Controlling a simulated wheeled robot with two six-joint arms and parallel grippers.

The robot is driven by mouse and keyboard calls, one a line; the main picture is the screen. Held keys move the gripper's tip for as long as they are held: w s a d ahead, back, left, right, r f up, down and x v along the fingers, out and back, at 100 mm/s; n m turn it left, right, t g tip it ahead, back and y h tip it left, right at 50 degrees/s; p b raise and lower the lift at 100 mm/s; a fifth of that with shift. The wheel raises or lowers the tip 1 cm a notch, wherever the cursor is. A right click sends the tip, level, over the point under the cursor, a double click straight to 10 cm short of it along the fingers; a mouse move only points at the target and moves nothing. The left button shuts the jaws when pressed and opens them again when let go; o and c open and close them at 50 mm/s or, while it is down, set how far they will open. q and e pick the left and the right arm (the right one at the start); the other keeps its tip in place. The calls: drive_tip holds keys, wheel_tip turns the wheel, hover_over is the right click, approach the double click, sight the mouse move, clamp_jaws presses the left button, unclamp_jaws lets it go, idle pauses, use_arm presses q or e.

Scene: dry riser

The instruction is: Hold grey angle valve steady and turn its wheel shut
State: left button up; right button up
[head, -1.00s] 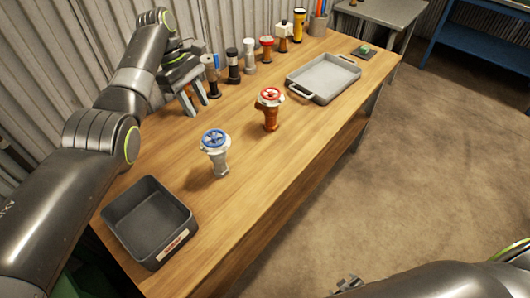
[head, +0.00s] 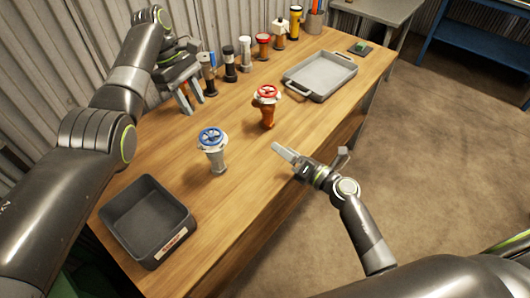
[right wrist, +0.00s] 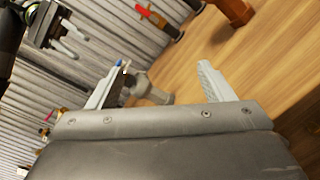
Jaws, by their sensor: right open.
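The grey angle valve (head: 218,160) with a blue wheel (head: 211,138) stands upright on the wooden bench, left of its middle. In the right wrist view the grey valve (right wrist: 155,95) shows partly behind one finger. My left gripper (head: 193,104) is open and empty above the back of the bench, behind the grey valve and apart from it. My right gripper (head: 282,152) is open and empty over the front edge of the bench, right of the grey valve and not touching it. In the right wrist view its fingers (right wrist: 155,85) are spread wide.
An orange valve with a red wheel (head: 268,112) stands close behind and right of the grey one. A dark open bin (head: 128,215) sits front left, a grey tray (head: 318,92) back right. Several fittings line the bench's back edge. Bare wood lies around the grey valve.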

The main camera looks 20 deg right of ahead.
sight(214, 151)
drive_tip(key=s+a+r+n+g+y, duration=0.2)
drive_tip(key=a+r+n+g, duration=0.35)
drive_tip(key=n, duration=0.85)
drive_tip(key=shift+g, duration=0.75)
drive_tip(key=x, duration=0.6)
drive_tip(key=f+x, duration=0.1)
drive_tip(key=x, duration=0.5)
drive_tip(key=f+x, duration=0.1)
drive_tip(key=x, duration=0.6)
drive_tip(key=shift+s+d, duration=0.15)
drive_tip(key=shift+s, duration=0.2)
